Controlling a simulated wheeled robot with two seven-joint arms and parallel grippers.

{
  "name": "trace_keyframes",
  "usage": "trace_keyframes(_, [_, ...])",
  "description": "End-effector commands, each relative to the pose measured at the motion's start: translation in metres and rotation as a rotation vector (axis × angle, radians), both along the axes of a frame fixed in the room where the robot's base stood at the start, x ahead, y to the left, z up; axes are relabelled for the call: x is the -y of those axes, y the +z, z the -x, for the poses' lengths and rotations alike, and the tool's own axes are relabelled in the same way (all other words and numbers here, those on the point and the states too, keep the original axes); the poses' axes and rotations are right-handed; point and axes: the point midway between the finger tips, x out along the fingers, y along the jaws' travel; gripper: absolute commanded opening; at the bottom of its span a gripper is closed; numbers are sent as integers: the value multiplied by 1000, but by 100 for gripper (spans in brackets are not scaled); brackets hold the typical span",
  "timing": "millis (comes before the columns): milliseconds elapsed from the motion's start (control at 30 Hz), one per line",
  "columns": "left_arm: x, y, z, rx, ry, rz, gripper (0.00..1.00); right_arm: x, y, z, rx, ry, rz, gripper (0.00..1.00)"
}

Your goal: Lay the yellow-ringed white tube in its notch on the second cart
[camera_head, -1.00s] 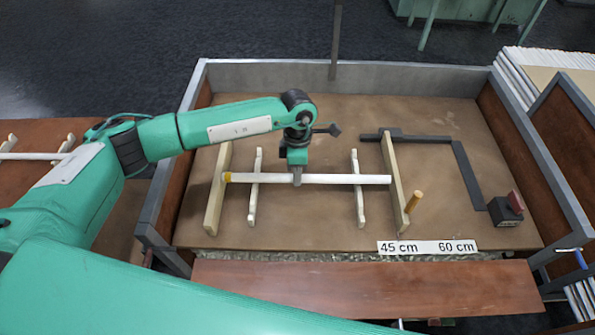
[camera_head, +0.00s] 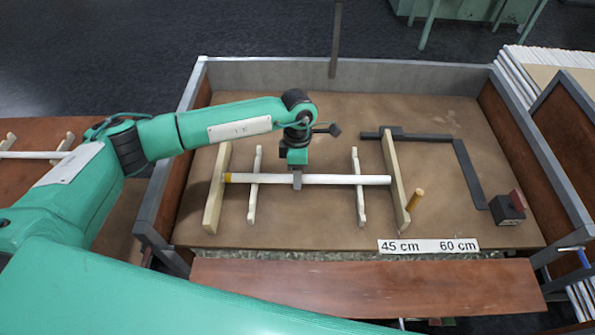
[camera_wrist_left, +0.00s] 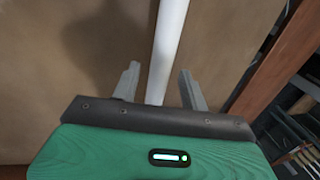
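The white tube (camera_head: 340,180) has a yellow ring (camera_head: 228,178) at its left end. It lies level across two pale notched supports, a left one (camera_head: 254,200) and a right one (camera_head: 358,198), on the second cart (camera_head: 300,231). Its ends come close to two taller wooden boards. My left gripper (camera_head: 297,182) is over the tube, left of its middle. In the left wrist view, the tube (camera_wrist_left: 168,40) runs between the open fingers (camera_wrist_left: 160,78), with a gap on each side. The notch contact is too small to judge. My right gripper is not in view.
The left board (camera_head: 217,190) and right board (camera_head: 395,180) flank the tube. A wooden peg (camera_head: 414,201), a dark angled bar (camera_head: 468,175) and a black block with red (camera_head: 507,209) lie to the right. A length label (camera_head: 428,247) is in front. The cart has raised walls.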

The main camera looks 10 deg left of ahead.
Motion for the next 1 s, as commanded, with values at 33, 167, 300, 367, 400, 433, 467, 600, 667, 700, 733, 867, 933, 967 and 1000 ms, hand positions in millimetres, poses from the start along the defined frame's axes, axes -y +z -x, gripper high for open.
trace_keyframes(33, [0, 0, 0, 0, 0, 0, 44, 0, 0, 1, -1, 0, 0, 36])
trace_keyframes(167, [0, 1, 0, 0, 0, 0, 44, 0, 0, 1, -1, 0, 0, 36])
trace_keyframes(300, [0, 7, 0, 0, 0, 0, 44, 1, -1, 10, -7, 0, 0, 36])
trace_keyframes(367, [0, 11, 0, 0, 0, 0, 44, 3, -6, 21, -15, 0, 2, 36])
trace_keyframes(400, [0, 14, 0, 0, 0, 0, 44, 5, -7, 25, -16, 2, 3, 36])
trace_keyframes(433, [0, 16, 0, 0, 0, 0, 44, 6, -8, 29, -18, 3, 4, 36])
trace_keyframes(467, [0, 19, -2, 2, 0, 2, 44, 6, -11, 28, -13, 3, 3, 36])
trace_keyframes(600, [-2, 53, -9, 5, -1, 1, 44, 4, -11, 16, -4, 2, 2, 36])
trace_keyframes(667, [-2, 67, -12, 5, -1, 0, 44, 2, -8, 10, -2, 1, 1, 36])
trace_keyframes(700, [-3, 76, -14, 4, 0, 1, 44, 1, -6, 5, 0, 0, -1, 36])
trace_keyframes(733, [-3, 83, -15, 4, 0, 0, 44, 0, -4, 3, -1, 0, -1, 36])
trace_keyframes(867, [-4, 107, -19, 4, -1, 0, 44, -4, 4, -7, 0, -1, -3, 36])
trace_keyframes(933, [-4, 116, -21, 2, -1, 1, 44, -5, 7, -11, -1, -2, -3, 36])
trace_keyframes(967, [-4, 119, -21, 2, -1, 0, 44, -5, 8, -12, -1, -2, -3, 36])
trace_keyframes(1000, [-4, 123, -22, 1, -1, 0, 44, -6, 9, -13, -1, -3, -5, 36])
